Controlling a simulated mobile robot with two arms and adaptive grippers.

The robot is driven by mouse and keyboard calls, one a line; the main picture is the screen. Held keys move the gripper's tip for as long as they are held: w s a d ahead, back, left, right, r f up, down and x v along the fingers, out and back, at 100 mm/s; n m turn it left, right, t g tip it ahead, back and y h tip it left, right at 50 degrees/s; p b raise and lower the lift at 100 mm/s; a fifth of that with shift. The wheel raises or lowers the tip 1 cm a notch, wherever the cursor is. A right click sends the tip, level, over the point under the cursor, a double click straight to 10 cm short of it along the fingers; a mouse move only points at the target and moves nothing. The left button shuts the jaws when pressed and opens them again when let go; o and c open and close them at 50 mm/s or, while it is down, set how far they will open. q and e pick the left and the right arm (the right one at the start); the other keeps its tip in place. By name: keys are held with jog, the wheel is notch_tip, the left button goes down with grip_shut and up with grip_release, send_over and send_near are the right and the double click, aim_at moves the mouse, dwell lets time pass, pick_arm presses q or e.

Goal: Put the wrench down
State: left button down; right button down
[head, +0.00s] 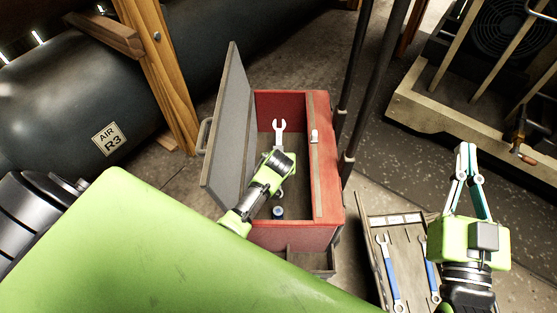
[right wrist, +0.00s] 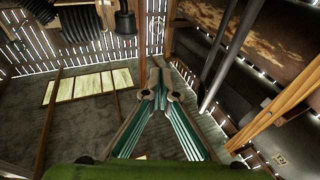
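A silver wrench (head: 279,130) shows in the head view, its open-jawed end pointing up over the open red toolbox (head: 332,215). My left gripper (head: 280,165) is over the toolbox and covers the middle of the wrench. Its fingers are hidden behind the hand, so I cannot tell how they stand on the wrench or whether the wrench touches the box floor. My right gripper (head: 466,150) is at the right, its fingertips together and empty; its closed fingers also show in the right wrist view (right wrist: 160,90).
The toolbox's grey lid (head: 228,125) stands open on the left. A small dark blue round thing (head: 278,212) is in the box. An open drawer (head: 405,270) holds blue-handled wrenches (head: 389,275). A wooden post (head: 165,80) and dark poles (head: 353,110) stand nearby.

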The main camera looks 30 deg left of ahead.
pick_arm(q)
jog(key=c, duration=1.9)
grip_release()
